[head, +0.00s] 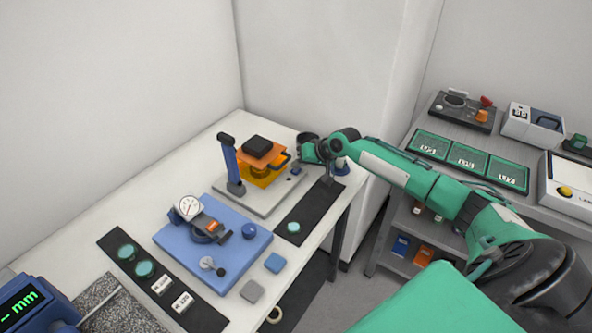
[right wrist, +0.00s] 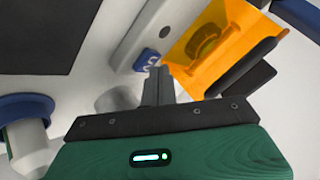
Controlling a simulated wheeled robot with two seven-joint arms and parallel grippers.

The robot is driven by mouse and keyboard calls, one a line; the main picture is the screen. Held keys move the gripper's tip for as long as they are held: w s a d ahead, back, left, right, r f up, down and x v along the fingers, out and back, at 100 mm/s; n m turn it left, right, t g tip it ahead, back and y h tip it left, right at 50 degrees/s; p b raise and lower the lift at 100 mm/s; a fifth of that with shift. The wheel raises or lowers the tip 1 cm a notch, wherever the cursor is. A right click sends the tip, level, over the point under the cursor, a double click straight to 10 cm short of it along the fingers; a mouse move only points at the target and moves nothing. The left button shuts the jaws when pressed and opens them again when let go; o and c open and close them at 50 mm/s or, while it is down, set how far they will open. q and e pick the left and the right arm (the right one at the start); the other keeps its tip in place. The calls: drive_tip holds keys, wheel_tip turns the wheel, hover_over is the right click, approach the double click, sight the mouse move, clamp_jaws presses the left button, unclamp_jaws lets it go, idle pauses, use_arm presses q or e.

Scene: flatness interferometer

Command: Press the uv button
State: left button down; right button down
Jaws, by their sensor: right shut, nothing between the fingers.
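A small blue button with partly readable white lettering (right wrist: 147,60) sits on the pale grey base of the orange-shielded device. I take it for the uv button; it also shows in the head view (head: 296,171). My right gripper (right wrist: 158,72) is shut and empty, its fingertips just below the button in the right wrist view. I cannot tell whether they touch it. In the head view the right gripper (head: 303,160) is beside the device, partly hidden by its own wrist. The orange shield (head: 260,170) with a black top stands on the grey base (head: 262,207). My left gripper is not in view.
A blue upright post (head: 231,165) stands at the device's left. A blue plate with a dial gauge (head: 188,207) lies nearer. A dark mat (head: 307,222) bears a teal disc. A blue-and-white cylinder (right wrist: 27,135) stands close to the gripper. Side shelves are at the right.

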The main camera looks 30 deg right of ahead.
sight(300, 171)
drive_tip(key=shift+f, duration=0.45)
idle(0.5)
drive_tip(key=shift+r+p, duration=0.8)
drive_tip(key=shift+r, duration=0.15)
wheel_tip(300, 171, up, 5)
drive_tip(key=p, duration=0.4)
drive_tip(key=shift+p, duration=0.35)
idle(0.4)
